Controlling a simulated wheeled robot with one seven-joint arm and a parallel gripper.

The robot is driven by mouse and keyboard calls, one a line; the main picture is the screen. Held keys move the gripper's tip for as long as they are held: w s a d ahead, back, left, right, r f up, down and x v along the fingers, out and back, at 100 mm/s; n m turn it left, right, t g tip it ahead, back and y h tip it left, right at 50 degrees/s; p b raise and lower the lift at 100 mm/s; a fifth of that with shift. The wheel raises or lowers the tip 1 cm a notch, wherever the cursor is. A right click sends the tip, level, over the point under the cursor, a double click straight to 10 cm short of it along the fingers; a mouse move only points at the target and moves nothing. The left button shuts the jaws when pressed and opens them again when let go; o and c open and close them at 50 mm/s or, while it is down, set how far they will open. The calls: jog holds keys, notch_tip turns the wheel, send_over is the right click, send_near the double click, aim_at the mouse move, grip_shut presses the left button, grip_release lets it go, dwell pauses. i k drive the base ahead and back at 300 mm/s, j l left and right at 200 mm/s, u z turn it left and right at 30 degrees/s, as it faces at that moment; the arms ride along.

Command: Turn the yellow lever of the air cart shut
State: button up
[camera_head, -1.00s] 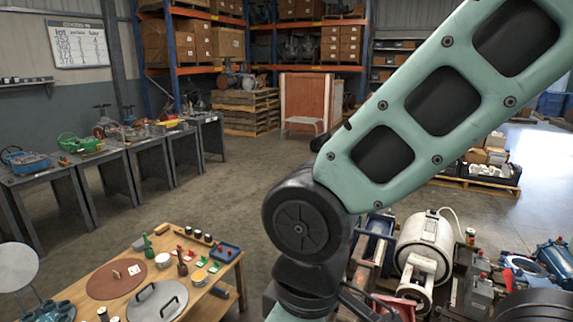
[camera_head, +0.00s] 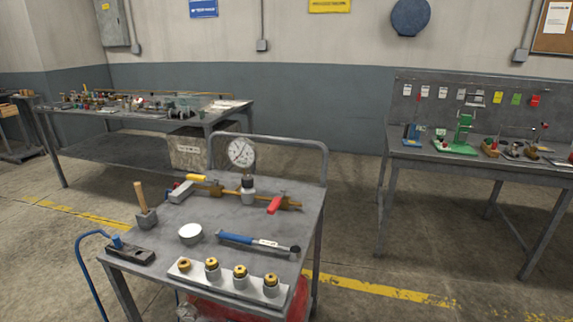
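The air cart (camera_head: 180,263) is a grey metal table with a rear hoop handle, standing front left of centre. A brass pipe (camera_head: 229,192) with a round pressure gauge (camera_head: 242,153) runs across its top. The yellow lever (camera_head: 196,178) is at the pipe's left end, beside a grey block, and looks roughly in line with the pipe. A red lever (camera_head: 274,205) near the right end points across the pipe toward the front. A red tank shows partly under the top. My gripper is not in view.
On the cart top lie a wooden-handled mallet (camera_head: 145,211), a white bowl (camera_head: 190,233), a blue-handled wrench (camera_head: 249,241) and a plate with several brass fittings (camera_head: 228,281). A cluttered bench stands behind left, another (camera_head: 480,166) at right. Floor right of the cart is clear.

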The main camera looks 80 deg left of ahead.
aim_at(190, 177)
jog(key=u, duration=3)
jog(key=i+j+z, duration=0.15)
jog(key=i+j, duration=0.2)
jog(key=i+j+z, duration=0.1)
jog(key=i+j, duration=0.25)
jog(key=i+j+z, duration=0.15)
jog(key=i+j, duration=0.15)
jog(key=j, duration=0.15)
jog(key=i+j+z, duration=0.15)
jog(key=i+j, duration=0.15)
jog(key=j, duration=0.15)
